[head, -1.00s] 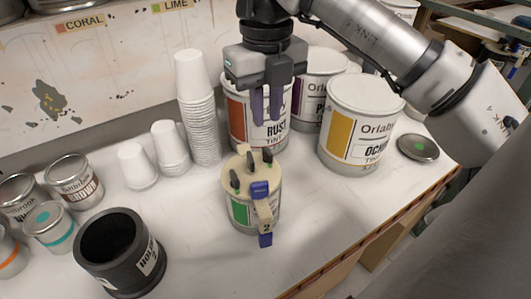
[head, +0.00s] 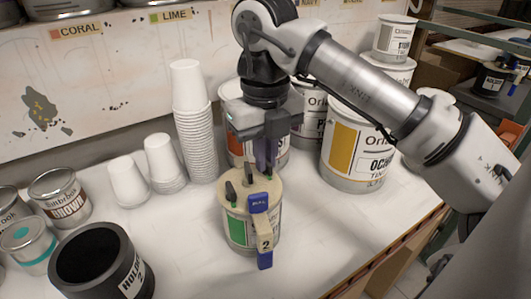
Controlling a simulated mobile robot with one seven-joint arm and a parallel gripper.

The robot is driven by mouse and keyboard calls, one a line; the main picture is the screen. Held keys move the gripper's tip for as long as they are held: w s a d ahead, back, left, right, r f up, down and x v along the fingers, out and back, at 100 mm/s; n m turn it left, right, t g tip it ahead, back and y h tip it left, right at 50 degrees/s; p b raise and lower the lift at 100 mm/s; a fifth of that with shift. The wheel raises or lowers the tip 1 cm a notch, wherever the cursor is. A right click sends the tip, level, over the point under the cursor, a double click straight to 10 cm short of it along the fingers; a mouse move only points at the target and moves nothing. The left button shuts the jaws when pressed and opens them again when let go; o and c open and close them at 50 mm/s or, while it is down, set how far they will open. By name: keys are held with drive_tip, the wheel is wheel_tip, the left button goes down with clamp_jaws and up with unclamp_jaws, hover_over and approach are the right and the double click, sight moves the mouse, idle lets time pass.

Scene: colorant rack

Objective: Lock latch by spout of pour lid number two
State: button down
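Pour lid number two (head: 236,201) is a cream lid on a can (head: 236,229) with a green label. A blue spout cover (head: 258,203) and a cream tab marked "2" (head: 265,243) are at its front. Several dark upright latches stand on the lid: one at the left (head: 231,191), one at the back (head: 248,175), and one at the back right (head: 269,173). My gripper (head: 266,165) points down with its purple fingertips right by the back right latch. The fingers overlap in this view, so the gap and any contact are unclear.
Behind my gripper stand large paint cans, including an ochre one (head: 352,150). Stacked white cups (head: 196,130) are to the left. A black holder (head: 98,262) and small cans (head: 60,195) are at lower left. The counter is clear right of the lidded can.

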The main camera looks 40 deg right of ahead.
drive_tip(key=shift+f+m+b, duration=0.1)
drive_tip(key=shift+m+b, duration=0.4)
drive_tip(key=shift+b, duration=0.05)
drive_tip(key=c, duration=1.8)
unclamp_jaws()
drive_tip(key=shift+r, duration=0.2)
wheel_tip(320, 180, up, 14)
drive_tip(key=p, duration=1)
drive_tip(key=shift+f, duration=0.15)
drive_tip(key=shift+s+f, duration=0.1)
